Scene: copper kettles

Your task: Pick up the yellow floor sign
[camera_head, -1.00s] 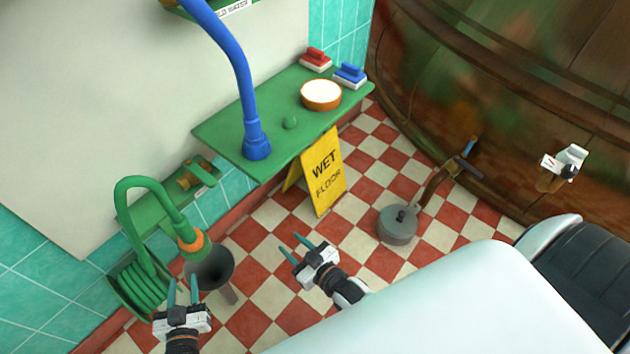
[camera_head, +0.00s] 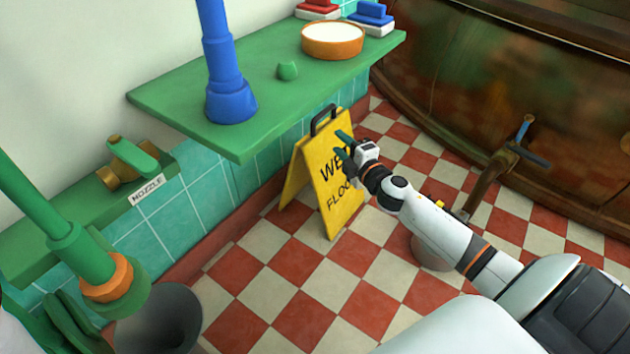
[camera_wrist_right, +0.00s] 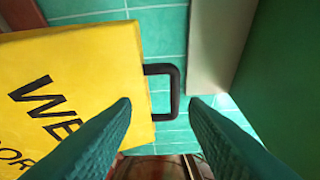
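The yellow floor sign (camera_head: 325,190) stands upright as an A-frame on the checkered floor, marked "WET FLOOR", with a black handle (camera_head: 323,120) on top. My right gripper (camera_head: 343,145) is in front of the sign's upper right part and hides some lettering. In the right wrist view the gripper's two green fingers (camera_wrist_right: 160,105) are apart with nothing held. The handle (camera_wrist_right: 175,90) shows beyond the fingertips, in line with the gap between them, and the sign's yellow panel (camera_wrist_right: 70,75) lies to the left. My left gripper is not in view.
A green shelf (camera_head: 185,95) overhangs close behind the sign, with a blue pipe (camera_head: 225,80) and a round bowl (camera_head: 332,42) on it. A grey funnel (camera_head: 160,320) stands lower left. A grey lidded thing (camera_head: 432,256) is partly behind my right arm. Floor before the sign is clear.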

